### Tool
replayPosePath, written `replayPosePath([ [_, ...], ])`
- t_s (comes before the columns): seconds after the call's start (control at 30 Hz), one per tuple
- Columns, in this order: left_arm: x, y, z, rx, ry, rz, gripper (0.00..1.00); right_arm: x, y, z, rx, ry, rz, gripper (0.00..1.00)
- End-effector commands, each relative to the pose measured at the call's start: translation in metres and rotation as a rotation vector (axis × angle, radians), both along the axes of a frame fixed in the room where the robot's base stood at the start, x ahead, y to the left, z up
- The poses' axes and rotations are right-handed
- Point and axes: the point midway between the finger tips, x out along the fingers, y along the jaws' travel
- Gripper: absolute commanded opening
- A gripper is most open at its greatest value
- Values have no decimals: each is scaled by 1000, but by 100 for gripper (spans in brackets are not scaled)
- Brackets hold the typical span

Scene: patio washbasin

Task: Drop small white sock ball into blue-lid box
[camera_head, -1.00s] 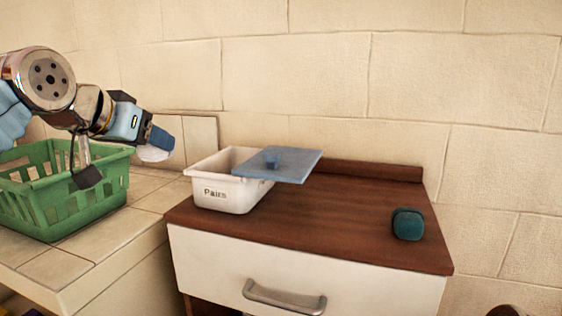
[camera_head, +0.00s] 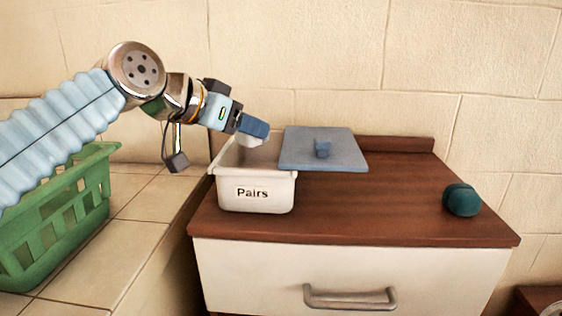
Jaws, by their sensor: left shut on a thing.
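The small white sock ball (camera_head: 249,141) shows as a white bit under the fingers of my left gripper (camera_head: 252,128), which is shut on it. Most of the ball is hidden by the fingers. The gripper is over the back part of the white box (camera_head: 256,193) labelled "Pairs". The box's blue lid (camera_head: 345,149) lies shifted to the right, with a blue knob on top, so the left part of the box is open. The inside bottom of the box is hidden. My right gripper is not in view.
The box stands on a brown wooden cabinet top (camera_head: 390,205). A dark teal ball (camera_head: 462,200) lies at its right. A green basket (camera_head: 85,225) stands on the tiled counter (camera_head: 150,195) at the left. The cabinet top's middle is clear.

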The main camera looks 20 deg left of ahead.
Motion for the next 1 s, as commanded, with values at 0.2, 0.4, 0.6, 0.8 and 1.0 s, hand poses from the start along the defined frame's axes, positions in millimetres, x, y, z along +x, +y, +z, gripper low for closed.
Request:
replayPosePath([
  [0.2, 0, 0, -20, 0, -1, 0, 23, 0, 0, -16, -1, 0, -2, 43],
  [0.4, 0, 0, -20, 0, -1, 0, 23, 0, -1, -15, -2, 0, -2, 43],
  [0.6, 0, 0, -20, 0, -1, 1, 66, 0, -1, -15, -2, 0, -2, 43],
  [0.8, 0, 0, -20, 0, -1, 1, 82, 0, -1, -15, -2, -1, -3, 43],
  [1.0, -1, 1, -20, 0, -1, 1, 82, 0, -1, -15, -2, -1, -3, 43],
])
